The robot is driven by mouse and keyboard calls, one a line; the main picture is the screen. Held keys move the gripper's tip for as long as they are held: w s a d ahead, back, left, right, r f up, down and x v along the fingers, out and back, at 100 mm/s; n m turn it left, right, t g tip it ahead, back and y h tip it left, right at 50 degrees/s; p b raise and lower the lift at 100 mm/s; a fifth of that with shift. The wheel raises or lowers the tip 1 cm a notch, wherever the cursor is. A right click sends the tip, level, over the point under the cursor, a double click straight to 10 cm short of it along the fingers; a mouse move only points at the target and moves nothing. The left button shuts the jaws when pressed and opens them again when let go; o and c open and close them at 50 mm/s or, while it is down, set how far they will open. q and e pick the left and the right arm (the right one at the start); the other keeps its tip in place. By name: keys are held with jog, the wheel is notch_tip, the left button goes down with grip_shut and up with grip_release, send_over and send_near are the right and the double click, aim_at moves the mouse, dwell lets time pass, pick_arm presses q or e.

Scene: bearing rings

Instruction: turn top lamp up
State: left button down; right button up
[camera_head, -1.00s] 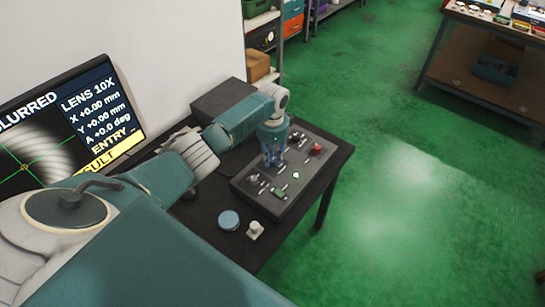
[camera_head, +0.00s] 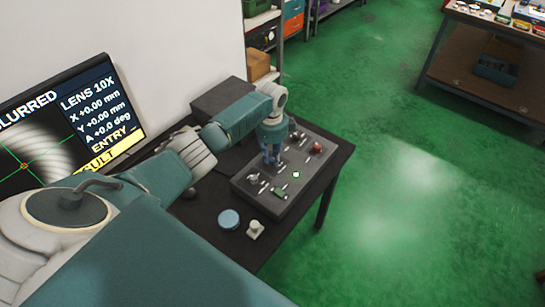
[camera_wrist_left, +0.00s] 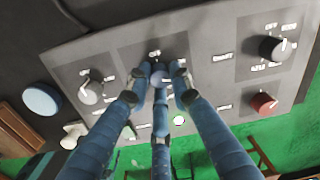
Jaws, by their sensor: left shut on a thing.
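A dark grey control panel (camera_head: 240,185) lies on the black table, and it fills much of the left wrist view (camera_wrist_left: 205,38). My left gripper (camera_head: 270,160) points down at the panel's middle. In the left wrist view its blue fingers (camera_wrist_left: 158,85) are shut around a knob (camera_wrist_left: 157,74), which they mostly hide. The label above this knob is too small to read, so I cannot tell whether it is the top lamp. A grey knob (camera_wrist_left: 92,92) is to its left and a black knob (camera_wrist_left: 270,48) to its right. My right gripper is out of view.
A red button (camera_wrist_left: 263,103) and a lit green-white button (camera_wrist_left: 178,119) are on the panel. A blue disc (camera_head: 229,219) and a small white piece (camera_head: 255,229) lie beside it. A monitor (camera_head: 72,120) at left reads "BLURRED" and "LENS 10X".

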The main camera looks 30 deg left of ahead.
aim_at(272, 160)
pick_arm(q)
jog(key=shift+a+r, duration=0.1)
jog(key=c, duration=1.5)
grip_release()
jog(key=shift+c, duration=0.2)
notch_tip(272, 160, up, 12)
jog(key=shift+s, duration=0.2)
